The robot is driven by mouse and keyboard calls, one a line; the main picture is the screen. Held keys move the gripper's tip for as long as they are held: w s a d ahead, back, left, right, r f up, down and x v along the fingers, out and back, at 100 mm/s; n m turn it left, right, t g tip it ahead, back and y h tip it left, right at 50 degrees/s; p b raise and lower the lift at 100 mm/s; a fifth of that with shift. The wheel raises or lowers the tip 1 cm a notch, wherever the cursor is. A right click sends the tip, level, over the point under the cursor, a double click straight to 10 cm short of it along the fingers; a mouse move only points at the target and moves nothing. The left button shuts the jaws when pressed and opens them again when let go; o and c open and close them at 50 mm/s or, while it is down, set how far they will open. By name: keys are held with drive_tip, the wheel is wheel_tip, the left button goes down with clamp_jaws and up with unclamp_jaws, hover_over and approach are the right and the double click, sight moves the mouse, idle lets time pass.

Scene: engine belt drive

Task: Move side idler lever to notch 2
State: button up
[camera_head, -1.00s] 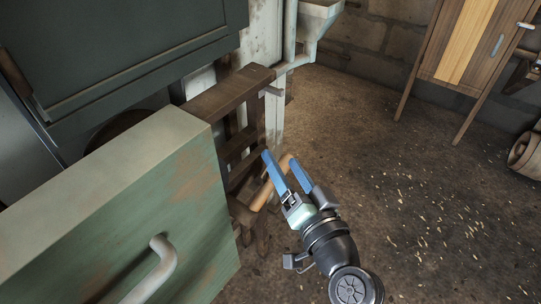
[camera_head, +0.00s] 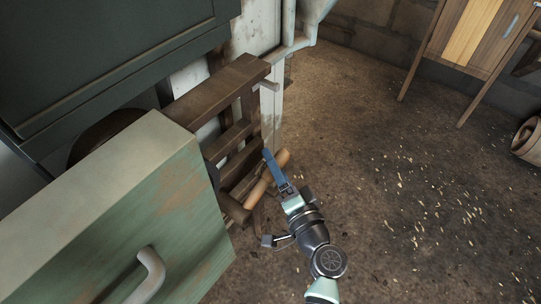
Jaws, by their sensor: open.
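The side idler lever appears to be the tan wooden handle (camera_head: 263,182) slanting out of the dark wooden frame (camera_head: 240,80) beside the green cabinet. My gripper (camera_head: 268,156), with blue fingers, is open at the right side of this handle. One blue finger shows clearly, lying across the handle in the picture; the other is not distinct. I cannot tell whether the finger touches the handle. The notches are not clear, and the handle's inner end is lost among the dark frame parts.
The green cabinet (camera_head: 130,190) with a pale handle (camera_head: 147,277) fills the lower left. A dark panel (camera_head: 110,50) hangs at the upper left. A short peg (camera_head: 266,85) sticks out of the frame. A wooden cabinet (camera_head: 470,40) stands at the back right. The floor (camera_head: 390,190) between is open.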

drive_tip(key=shift+x, duration=1.5)
drive_tip(key=shift+c, duration=0.2)
clamp_jaws()
drive_tip(key=shift+f, duration=0.1)
